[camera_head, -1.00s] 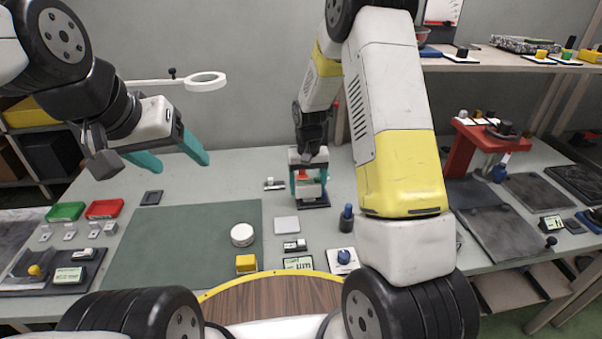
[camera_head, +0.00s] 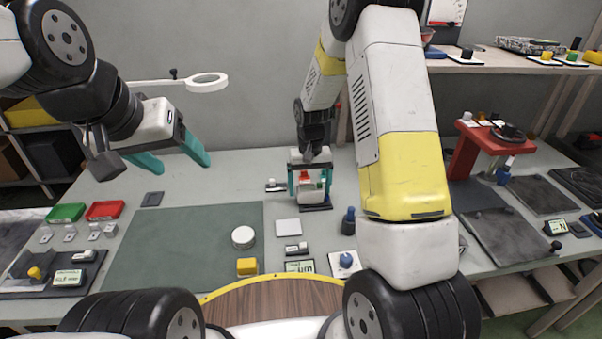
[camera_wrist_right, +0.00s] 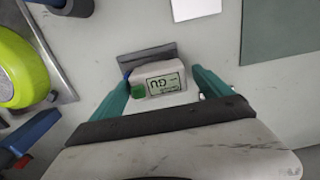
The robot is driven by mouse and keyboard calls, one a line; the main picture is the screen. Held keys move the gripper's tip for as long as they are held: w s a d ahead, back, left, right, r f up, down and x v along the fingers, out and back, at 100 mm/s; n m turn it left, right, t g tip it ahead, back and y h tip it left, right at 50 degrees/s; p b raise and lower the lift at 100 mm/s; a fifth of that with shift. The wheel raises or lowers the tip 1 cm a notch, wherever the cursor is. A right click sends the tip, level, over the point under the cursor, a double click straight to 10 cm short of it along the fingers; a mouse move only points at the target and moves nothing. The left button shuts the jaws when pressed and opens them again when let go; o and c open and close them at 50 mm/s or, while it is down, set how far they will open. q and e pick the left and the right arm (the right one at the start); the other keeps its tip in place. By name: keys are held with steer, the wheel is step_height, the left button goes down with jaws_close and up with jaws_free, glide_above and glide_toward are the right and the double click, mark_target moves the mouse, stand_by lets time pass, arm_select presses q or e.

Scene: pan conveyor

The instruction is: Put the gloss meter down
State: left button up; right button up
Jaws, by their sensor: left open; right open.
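The gloss meter (camera_wrist_right: 158,84) is a small pale box with a lit display and a green button. In the right wrist view it sits on or against a dark plate (camera_wrist_right: 148,58), between my right gripper's (camera_wrist_right: 162,92) teal fingers. The fingers are apart, with a gap on the right side; whether the left finger touches it I cannot tell. In the head view my right gripper (camera_head: 309,184) is down over the meter (camera_head: 305,192), which it partly hides, at the dark plate (camera_head: 318,207). My left gripper (camera_head: 178,157) is open and empty above the table's back left.
A green mat (camera_head: 185,245) lies left of the meter, with a white round piece (camera_head: 243,237) and a yellow block (camera_head: 247,266) on it. A pale square (camera_head: 288,227) and a dark blue-topped bottle (camera_head: 348,221) stand nearby. A red stand (camera_head: 466,150) is at the right.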

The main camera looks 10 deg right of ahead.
mark_target(309, 188)
steer(key=s+d+r+t, duration=0.1)
steer(key=s+r, duration=0.2)
steer(key=r, duration=0.5)
steer(key=s+r+t+y, duration=0.1)
steer(key=s+r, duration=0.3)
steer(key=r, duration=0.4)
steer(key=s+d+r+t, duration=0.1)
steer(key=s+r, duration=0.2)
steer(key=r, duration=0.5)
steer(key=s+r+t+y, duration=0.1)
steer(key=s+r+t, duration=0.2)
steer(key=s, duration=1.2)
steer(key=shift+d+r+n, duration=0.25)
steer(key=shift+r+n, duration=0.05)
steer(key=shift+r, duration=0.5)
